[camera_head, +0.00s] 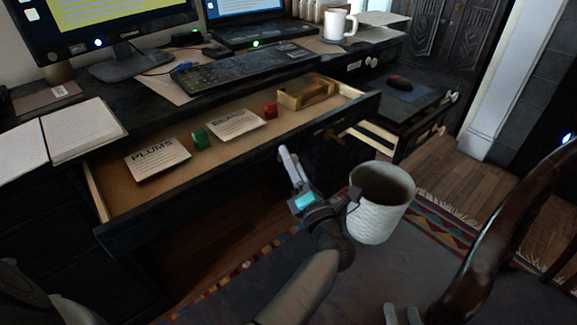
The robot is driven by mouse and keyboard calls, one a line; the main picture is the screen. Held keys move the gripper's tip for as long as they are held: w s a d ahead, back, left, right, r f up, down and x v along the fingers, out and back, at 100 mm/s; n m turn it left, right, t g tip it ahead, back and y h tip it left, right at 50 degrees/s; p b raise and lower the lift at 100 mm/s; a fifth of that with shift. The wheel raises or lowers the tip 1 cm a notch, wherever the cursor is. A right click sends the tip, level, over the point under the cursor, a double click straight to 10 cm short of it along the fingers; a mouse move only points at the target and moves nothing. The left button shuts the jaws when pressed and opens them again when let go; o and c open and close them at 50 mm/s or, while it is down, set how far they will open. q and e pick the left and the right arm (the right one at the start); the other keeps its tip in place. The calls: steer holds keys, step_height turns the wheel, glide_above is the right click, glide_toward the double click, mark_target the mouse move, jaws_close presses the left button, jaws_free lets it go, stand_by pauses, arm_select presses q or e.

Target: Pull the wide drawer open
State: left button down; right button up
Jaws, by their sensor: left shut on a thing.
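The wide drawer (225,180) under the desk top stands pulled out, its light wooden inside showing. My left gripper (289,160) is at the middle of its dark front, shut on what seems to be a drawer handle, which the fingers hide. Another brass-coloured handle (330,133) shows further right on the front. My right gripper (402,315) shows only its fingertips at the bottom edge, apart and empty, away from the drawer.
The drawer holds a PLUMS card (157,160), another card (235,124), green (200,138) and red (270,108) blocks and a wooden tray (305,95). A white bin (381,205) stands close right of my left gripper. A chair (510,225) is at the right.

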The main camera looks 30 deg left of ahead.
arm_select(q)
steer(key=shift+s+d+f, duration=0.1)
steer(key=shift+s+d, duration=0.15)
steer(key=shift+d, duration=0.1)
arm_select(e)
steer(key=shift+s+d, duration=0.25)
steer(key=shift+d, duration=0.15)
arm_select(q)
steer(key=c, duration=0.7)
jaws_free()
